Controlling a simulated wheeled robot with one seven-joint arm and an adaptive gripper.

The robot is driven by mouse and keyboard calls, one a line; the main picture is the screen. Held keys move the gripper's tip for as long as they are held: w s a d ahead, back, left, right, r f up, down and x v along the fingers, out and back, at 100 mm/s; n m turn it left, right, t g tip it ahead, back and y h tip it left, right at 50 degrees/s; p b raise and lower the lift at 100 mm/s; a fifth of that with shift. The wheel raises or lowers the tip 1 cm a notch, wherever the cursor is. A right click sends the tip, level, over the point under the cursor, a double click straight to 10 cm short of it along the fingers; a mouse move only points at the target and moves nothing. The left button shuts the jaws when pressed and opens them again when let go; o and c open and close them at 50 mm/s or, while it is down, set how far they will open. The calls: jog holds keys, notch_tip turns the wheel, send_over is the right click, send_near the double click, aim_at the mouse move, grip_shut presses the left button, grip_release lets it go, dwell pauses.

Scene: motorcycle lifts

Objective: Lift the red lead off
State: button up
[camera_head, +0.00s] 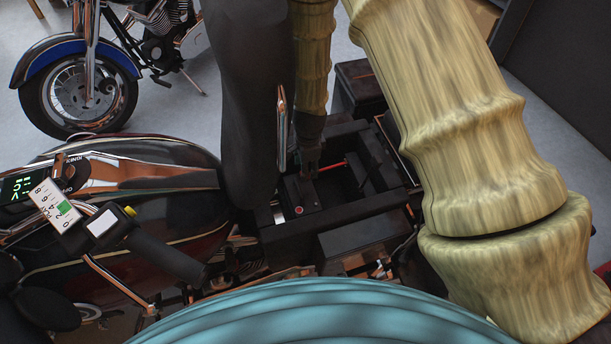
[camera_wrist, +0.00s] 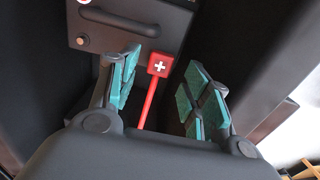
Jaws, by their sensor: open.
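The red lead shows in the wrist view as a red square end with a white plus (camera_wrist: 160,65) and a red cable (camera_wrist: 148,108) running down from it. The red end lies at the edge of a dark grey block, apparently the battery (camera_wrist: 115,18). My gripper (camera_wrist: 164,78) is open, with a teal-padded finger on each side of the red end; contact cannot be told. In the head view, my gripper (camera_head: 308,172) points down into the black bay, and a short piece of red cable (camera_head: 332,167) shows beside it. The joint under the red end is hidden.
Black bay walls (camera_head: 345,218) stand close around my gripper. The black seat (camera_head: 245,100) rises just left of my arm. The tank (camera_head: 150,180) and handlebar grip (camera_head: 168,255) lie farther left. A blue motorcycle (camera_head: 75,80) stands behind on open floor.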

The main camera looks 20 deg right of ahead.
jog(key=shift+w+f+b, duration=0.15)
jog(key=shift+f+b, duration=0.8)
jog(key=shift+f, duration=0.55)
jog(key=shift+c, duration=0.4)
grip_shut()
